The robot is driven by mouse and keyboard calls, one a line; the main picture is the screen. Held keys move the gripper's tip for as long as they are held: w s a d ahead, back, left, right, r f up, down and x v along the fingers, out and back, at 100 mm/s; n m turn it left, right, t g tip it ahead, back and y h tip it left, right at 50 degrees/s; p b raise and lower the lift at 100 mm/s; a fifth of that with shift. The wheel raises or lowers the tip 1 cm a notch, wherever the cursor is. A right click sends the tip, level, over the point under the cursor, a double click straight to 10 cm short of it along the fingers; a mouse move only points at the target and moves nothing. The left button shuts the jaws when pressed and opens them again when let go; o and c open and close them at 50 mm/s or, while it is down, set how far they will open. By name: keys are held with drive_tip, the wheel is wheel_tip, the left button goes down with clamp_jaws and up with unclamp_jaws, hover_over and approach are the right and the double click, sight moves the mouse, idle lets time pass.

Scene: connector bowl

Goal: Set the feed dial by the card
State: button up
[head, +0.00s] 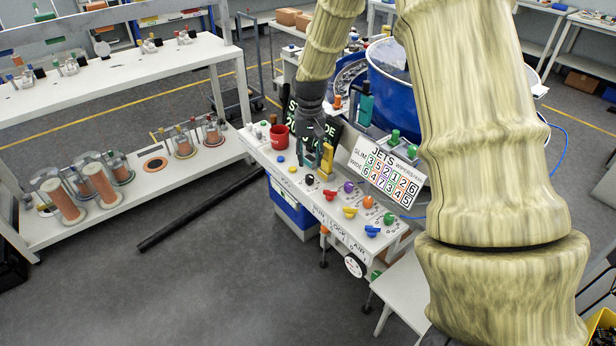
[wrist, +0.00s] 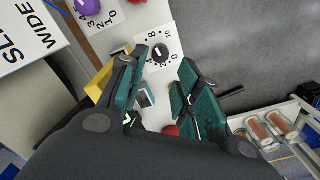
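The white card (head: 385,176) stands tilted at the back of the bench, headed JETS, with SLIM and WIDE rows of coloured numbers. A black dial (head: 309,179) with a printed number scale sits at the panel's left front; it also shows in the wrist view (wrist: 160,54). I cannot read its name or exact setting. My gripper (head: 313,158) hangs over the panel behind this dial. In the wrist view my gripper (wrist: 166,66) is open, its teal-padded fingers apart, with the dial beyond the tips and nothing held.
A yellow upright piece (head: 327,160) stands close beside my gripper. Purple (head: 348,187), red (head: 330,194), orange (head: 368,202) and yellow (head: 349,212) knobs crowd the panel.

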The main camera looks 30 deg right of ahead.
sight(310, 176)
drive_tip(key=shift+f+p, duration=0.9)
drive_tip(key=shift+f, duration=3.45)
clamp_jaws()
